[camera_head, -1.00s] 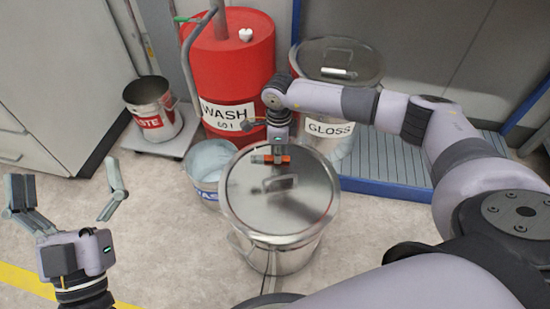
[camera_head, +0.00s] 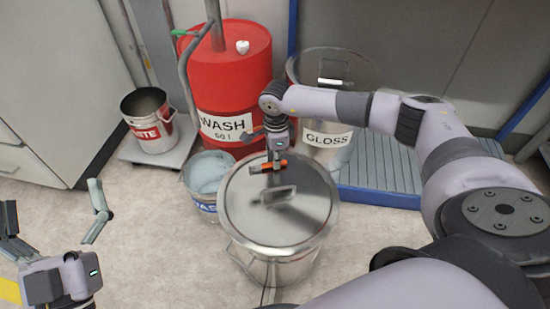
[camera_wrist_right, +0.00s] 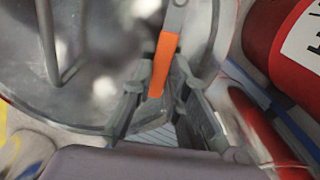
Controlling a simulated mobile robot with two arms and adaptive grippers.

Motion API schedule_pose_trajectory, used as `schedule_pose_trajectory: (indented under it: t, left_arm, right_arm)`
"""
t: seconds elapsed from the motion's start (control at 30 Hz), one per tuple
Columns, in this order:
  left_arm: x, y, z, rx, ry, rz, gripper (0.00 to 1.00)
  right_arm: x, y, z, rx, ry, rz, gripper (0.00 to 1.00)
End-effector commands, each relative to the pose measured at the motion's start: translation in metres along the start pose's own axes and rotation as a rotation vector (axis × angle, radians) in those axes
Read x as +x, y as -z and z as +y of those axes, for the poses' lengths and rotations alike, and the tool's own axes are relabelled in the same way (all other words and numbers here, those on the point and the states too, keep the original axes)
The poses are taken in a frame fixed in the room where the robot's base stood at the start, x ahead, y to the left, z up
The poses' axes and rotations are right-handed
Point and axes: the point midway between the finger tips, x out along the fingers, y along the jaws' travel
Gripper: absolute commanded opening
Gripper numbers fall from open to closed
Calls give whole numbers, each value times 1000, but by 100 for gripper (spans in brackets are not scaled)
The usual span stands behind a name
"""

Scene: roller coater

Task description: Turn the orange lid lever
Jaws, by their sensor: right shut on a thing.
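The orange lid lever (camera_head: 267,166) lies near the far rim of the round steel lid (camera_head: 300,208) on a steel drum. The lever also shows in the right wrist view (camera_wrist_right: 163,62), pointing down between the fingers. My right gripper (camera_head: 277,170) reaches down over the lid's far edge and is shut on the lever; its fingers also show in the right wrist view (camera_wrist_right: 155,105). The lid carries a raised handle (camera_head: 278,195). My left gripper (camera_head: 52,225) is at the lower left, fingers wide apart, empty, over the floor.
A red WASH drum (camera_head: 230,85) stands behind the lid. A GLOSS drum (camera_head: 328,110) stands behind right on a blue-edged grate (camera_head: 385,180). A bucket of pale liquid (camera_head: 207,172) is close on the left. A WASTE bucket (camera_head: 150,120) stands farther left. Floor at left is clear.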

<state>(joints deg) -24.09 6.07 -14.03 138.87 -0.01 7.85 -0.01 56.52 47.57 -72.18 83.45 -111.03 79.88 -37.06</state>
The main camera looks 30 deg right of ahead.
Motion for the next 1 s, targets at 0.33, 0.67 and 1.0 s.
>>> schedule_pose_trajectory:
  t: [0.33,0.67,1.0]
  left_arm:
    - [0,0,0,0,0,-1,100]
    - [0,1,0,0,0,0,100]
    - [0,0,0,0,0,0,100]
  right_arm:
    - [0,0,-1,-1,2,0,34]
    - [-2,0,0,0,1,-1,35]
    - [-57,-1,-2,0,6,-3,35]
